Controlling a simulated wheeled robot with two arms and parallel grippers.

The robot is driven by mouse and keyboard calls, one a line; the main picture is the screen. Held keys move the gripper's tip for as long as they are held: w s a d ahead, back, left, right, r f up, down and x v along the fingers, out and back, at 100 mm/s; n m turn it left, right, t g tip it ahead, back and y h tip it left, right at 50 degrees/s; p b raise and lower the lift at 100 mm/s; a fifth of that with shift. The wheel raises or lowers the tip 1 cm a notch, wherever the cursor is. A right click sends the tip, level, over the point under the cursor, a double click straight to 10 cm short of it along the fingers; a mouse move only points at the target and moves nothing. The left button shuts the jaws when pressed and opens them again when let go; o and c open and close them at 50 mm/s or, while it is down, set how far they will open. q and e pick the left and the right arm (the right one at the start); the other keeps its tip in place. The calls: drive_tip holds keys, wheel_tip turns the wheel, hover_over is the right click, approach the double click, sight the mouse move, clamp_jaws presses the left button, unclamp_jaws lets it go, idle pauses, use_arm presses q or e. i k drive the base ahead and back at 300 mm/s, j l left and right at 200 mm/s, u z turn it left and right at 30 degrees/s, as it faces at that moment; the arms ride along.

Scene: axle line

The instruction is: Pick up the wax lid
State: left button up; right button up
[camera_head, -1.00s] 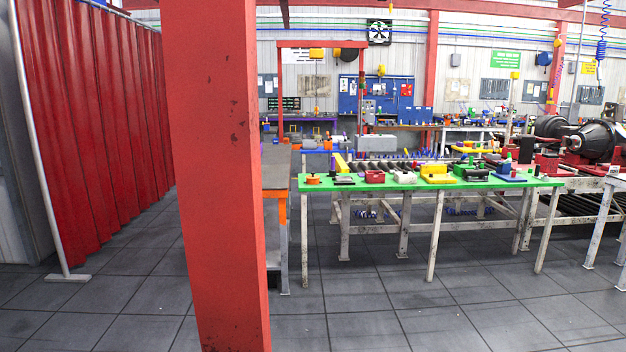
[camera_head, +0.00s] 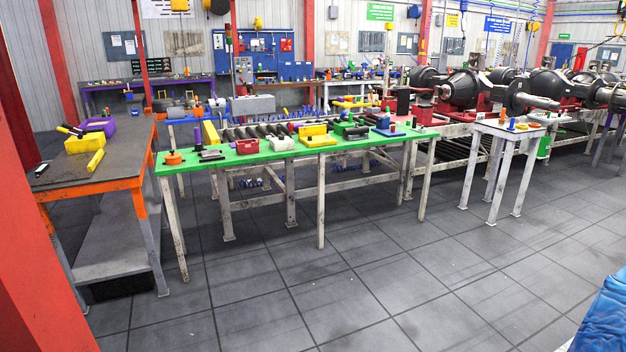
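I cannot make out for certain which item is the wax lid; the small items are too far away. A long green-topped table (camera_head: 222,163) stands across the middle with several small items on it. At its left end is a small round orange item (camera_head: 172,158) with a knob-like top, beside a black item (camera_head: 210,156). Further right are a red block (camera_head: 247,146), a white block (camera_head: 283,144) and a yellow block (camera_head: 317,139). Neither of my grippers is in view.
A dark workbench (camera_head: 80,173) with orange edging stands left, bearing yellow and purple items. A red pillar (camera_head: 35,250) fills the left edge. A small white table (camera_head: 505,129) stands right, before large axle parts (camera_head: 465,88). Blue crumpled material (camera_head: 605,318) is bottom right. Tiled floor (camera_head: 330,300) ahead is clear.

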sight(173, 155)
drive_tip(key=i+u, duration=0.15)
drive_tip(key=i, duration=0.4)
drive_tip(key=i+u, duration=0.15)
drive_tip(key=i, duration=0.35)
drive_tip(key=i+l+u, duration=0.15)
drive_tip(key=i, duration=0.4)
drive_tip(key=i+l+u, duration=0.15)
drive_tip(key=i, duration=0.4)
